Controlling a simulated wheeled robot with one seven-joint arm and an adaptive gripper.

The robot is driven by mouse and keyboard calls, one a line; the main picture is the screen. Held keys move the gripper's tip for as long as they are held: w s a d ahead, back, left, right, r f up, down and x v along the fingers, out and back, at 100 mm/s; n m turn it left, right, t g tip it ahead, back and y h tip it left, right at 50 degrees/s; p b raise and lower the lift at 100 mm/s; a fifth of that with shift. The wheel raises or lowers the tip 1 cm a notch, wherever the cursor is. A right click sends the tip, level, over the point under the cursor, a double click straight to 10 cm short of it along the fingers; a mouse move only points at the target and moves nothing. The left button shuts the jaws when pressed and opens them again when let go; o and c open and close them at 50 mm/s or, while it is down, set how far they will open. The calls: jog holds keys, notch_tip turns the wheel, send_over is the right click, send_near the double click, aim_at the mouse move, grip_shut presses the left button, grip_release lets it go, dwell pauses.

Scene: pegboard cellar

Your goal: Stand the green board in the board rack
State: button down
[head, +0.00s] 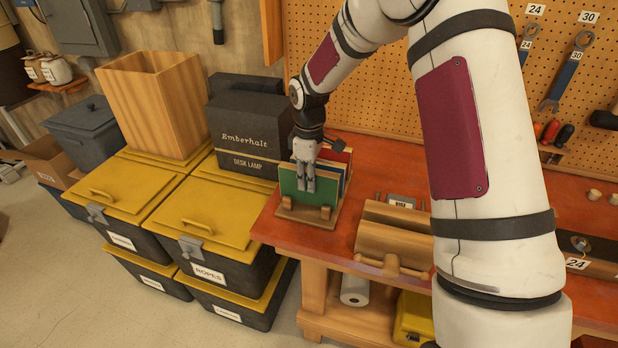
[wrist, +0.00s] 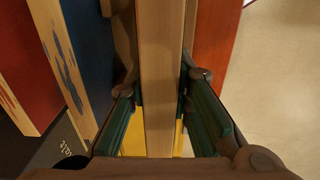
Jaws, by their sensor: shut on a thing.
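The green board (head: 318,194) stands upright at the front of the wooden board rack (head: 306,217), its lower edge behind the rack's front pegs. I cannot tell whether it rests on the rack's base. My gripper (head: 306,184) is over its top edge, shut on it with fingers on both faces. In the wrist view the green board's pale wooden edge (wrist: 160,90) runs between the fingertips of my gripper (wrist: 160,87). A blue board (wrist: 92,40) and a red board (wrist: 28,65) stand behind it in the rack, apart from my gripper.
The rack is at the left end of the red workbench (head: 265,226). A dark desk lamp box (head: 245,135) stands close on the left, near yellow-lidded bins (head: 208,212). The pegboard (head: 370,80) is behind.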

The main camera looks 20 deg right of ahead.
jog(key=shift+f, duration=0.15)
jog(key=shift+f+b, duration=0.3)
jog(key=shift+f, duration=0.9)
jog(key=c, duration=1.4)
grip_release()
jog(key=shift+o, duration=0.2)
jog(key=shift+r, duration=0.1)
jog(key=shift+r+p, duration=0.75)
jog(key=shift+r, duration=4.15)
